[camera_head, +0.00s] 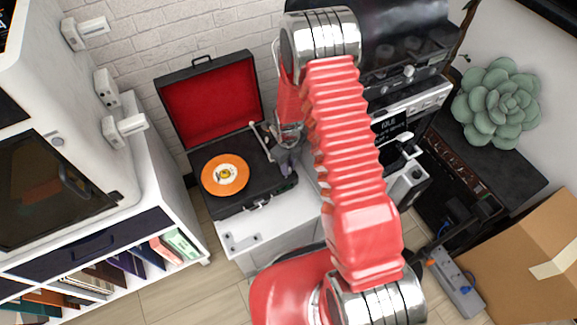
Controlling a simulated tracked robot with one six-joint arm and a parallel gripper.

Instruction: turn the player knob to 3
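The record player (240,205) is an open black suitcase with a red-lined lid (210,100). It stands on a white cabinet (245,235) left of my arm. An orange record (225,174) lies on it, and its pale tonearm (262,143) is at the record's upper right. I cannot make out the player knob; that side is partly covered by my gripper. My gripper (284,165) is small and grey, pointing down over or beside the player's right edge. I cannot tell whether it touches the player, or whether its fingers are open or shut.
A white machine (50,90) on a shelf unit (170,215) stands at left. Behind my arm is a black and silver machine (415,95). A green succulent (497,103), a power strip (455,280) and a cardboard box (525,260) are at right. Bare wooden floor shows in front.

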